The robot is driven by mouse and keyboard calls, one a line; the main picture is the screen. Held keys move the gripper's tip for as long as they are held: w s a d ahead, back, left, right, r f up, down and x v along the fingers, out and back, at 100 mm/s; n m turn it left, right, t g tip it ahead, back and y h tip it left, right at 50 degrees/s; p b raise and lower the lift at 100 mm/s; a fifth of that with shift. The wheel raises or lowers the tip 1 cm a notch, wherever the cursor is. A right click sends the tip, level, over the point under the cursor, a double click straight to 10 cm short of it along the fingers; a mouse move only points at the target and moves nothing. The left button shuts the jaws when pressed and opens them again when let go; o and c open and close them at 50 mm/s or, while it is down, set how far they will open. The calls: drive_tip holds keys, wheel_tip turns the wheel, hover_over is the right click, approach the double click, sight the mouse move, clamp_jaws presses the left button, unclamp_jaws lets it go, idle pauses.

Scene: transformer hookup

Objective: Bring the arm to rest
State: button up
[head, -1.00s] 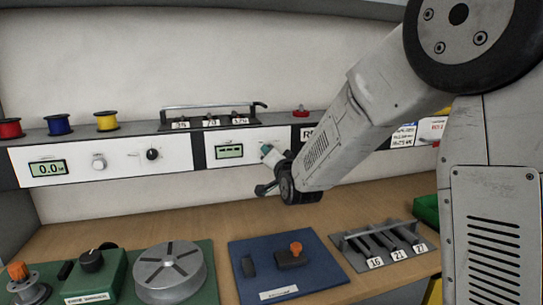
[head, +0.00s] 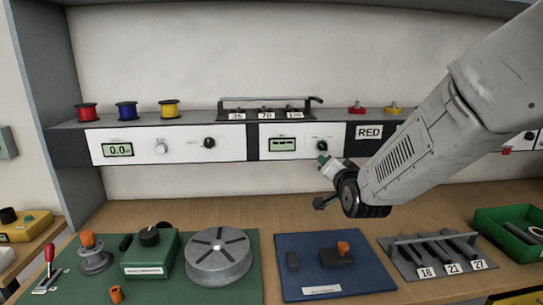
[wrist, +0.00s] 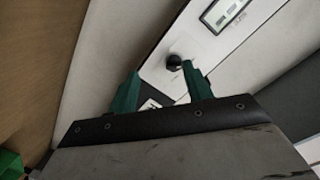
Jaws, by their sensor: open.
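My gripper (head: 321,181) is at the end of my arm, which reaches in from the upper right of the head view. It hangs in the air above the bench, in front of the panel with the small display. In the wrist view its two green fingers (wrist: 161,92) stand apart with nothing between them. Behind them are the white panel (wrist: 205,42), a black knob (wrist: 174,62) and a display (wrist: 224,14).
Below are a blue board (head: 370,283) with an orange-knobbed block, a rack (head: 408,268) of tools marked 16, 21 and 27, and a green mat (head: 150,292) with a grey disc (head: 218,257). A green bin (head: 500,235) stands at right. Spools line the shelf (head: 195,120).

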drive_tip(key=s+f+n+g, duration=0.3)
drive_tip(key=s+f+g, duration=0.2)
drive_tip(key=s, duration=0.2)
drive_tip(key=s+f+n+g, duration=0.2)
drive_tip(key=s+f+g, duration=0.3)
drive_tip(key=s, duration=0.3)
drive_tip(key=s+d+r+n+g, duration=0.1)
drive_tip(key=s+r, duration=0.3)
drive_tip(key=s, duration=0.8)
drive_tip(key=s+d+r+n+g, duration=0.2)
drive_tip(key=s+r+g, duration=0.2)
drive_tip(key=s, duration=0.9)
drive_tip(key=shift+s+d, duration=0.3)
drive_tip(key=shift+d, duration=0.05)
drive_tip(key=shift+o, duration=0.2)
drive_tip(key=shift+w+g, duration=0.1)
drive_tip(key=shift+g, duration=0.2)
